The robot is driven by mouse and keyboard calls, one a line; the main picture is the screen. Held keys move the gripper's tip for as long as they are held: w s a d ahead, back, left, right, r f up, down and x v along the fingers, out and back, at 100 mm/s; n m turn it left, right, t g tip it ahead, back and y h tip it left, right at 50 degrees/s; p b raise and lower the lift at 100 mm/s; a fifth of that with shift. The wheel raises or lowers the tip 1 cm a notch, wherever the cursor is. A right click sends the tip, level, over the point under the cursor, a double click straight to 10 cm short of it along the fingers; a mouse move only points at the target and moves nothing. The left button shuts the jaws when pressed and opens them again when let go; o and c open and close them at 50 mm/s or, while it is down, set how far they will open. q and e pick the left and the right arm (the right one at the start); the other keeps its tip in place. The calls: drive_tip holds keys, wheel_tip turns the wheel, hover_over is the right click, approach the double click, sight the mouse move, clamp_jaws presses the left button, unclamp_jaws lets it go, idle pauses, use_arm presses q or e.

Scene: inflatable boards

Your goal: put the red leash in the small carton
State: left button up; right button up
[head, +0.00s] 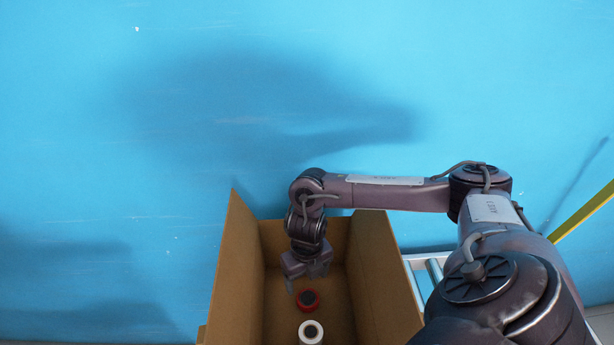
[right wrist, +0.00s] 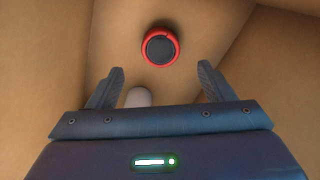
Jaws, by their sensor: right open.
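The small carton (head: 375,270) stands open at the bottom middle of the head view. The red leash (head: 308,300), a round red coil with a dark centre, lies on the carton's floor. In the right wrist view the leash (right wrist: 160,46) is beyond my fingertips, between their lines and apart from them. My right gripper (head: 305,280) is inside the carton, above the floor and just behind the leash. Its fingers (right wrist: 160,78) are open with nothing between them. My left gripper is not in view.
A white roll-like object with a dark centre (head: 311,332) stands in the carton in front of the leash. A metal roller conveyor (head: 428,268) lies right of the carton. A yellow rail (head: 585,212) is at the far right. A blue wall (head: 200,100) fills the back.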

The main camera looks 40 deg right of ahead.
wheel_tip(320, 180, up, 6)
drive_tip(key=p, duration=0.1)
drive_tip(key=shift+p, duration=0.3)
idle(0.3)
